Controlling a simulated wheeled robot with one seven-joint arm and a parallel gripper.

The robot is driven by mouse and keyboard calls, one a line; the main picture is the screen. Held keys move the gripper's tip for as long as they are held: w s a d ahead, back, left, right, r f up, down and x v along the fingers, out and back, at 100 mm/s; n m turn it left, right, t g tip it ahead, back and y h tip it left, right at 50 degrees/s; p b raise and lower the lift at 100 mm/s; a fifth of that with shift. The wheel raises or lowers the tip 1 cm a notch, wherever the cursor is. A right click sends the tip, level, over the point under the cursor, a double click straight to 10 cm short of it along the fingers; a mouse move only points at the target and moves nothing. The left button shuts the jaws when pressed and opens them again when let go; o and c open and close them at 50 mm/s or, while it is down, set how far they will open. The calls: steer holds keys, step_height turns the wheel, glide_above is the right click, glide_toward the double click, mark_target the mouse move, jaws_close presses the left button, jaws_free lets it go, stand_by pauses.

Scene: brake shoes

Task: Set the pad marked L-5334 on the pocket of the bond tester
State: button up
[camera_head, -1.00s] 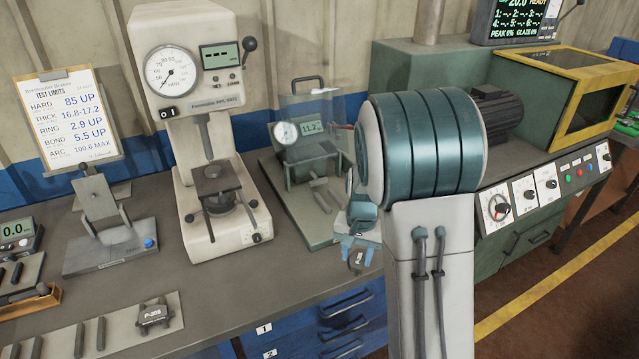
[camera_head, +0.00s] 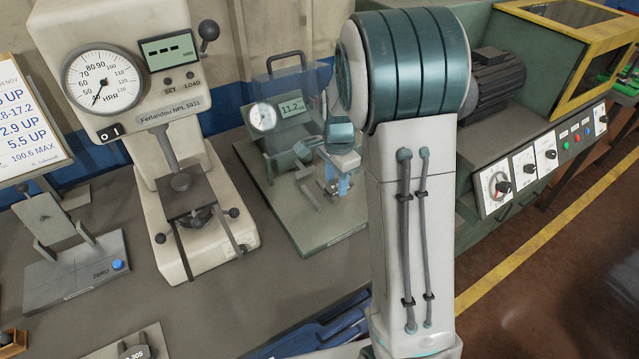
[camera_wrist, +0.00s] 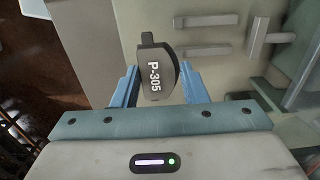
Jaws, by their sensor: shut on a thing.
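My gripper (camera_head: 338,184) is shut on a dark grey pad (camera_wrist: 160,75) marked P-305 in the wrist view. The pad sits between the two blue fingers. I see no L-5334 marking on any visible face. In the head view the gripper is over the right part of a green bench device (camera_head: 300,225) with a dial, a display reading 11.2 and a clear hood; it appears to be the bond tester. Its grey bars (camera_wrist: 190,50) lie just beyond the pad in the wrist view. The gap below the pad cannot be judged.
A cream hardness tester (camera_head: 205,220) stands left of the green device. A grey stand (camera_head: 75,270) is farther left. A plate (camera_head: 100,352) with another dark part is cut off at the lower left. A green machine (camera_head: 520,195) stands right.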

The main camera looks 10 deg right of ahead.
steer(key=w+f, duration=0.1)
steer(key=w, duration=0.1)
steer(key=w+a+f, duration=0.1)
steer(key=w, duration=0.1)
steer(key=w+a+f+p, duration=0.1)
steer(key=w+f, duration=0.1)
steer(key=shift+a, duration=0.25)
steer(key=shift+f+p, duration=0.55)
steer(key=shift+f, duration=1.4)
steer(key=shift+f, duration=0.1)
steer(key=o, duration=1.1)
steer(key=shift+s, duration=0.1)
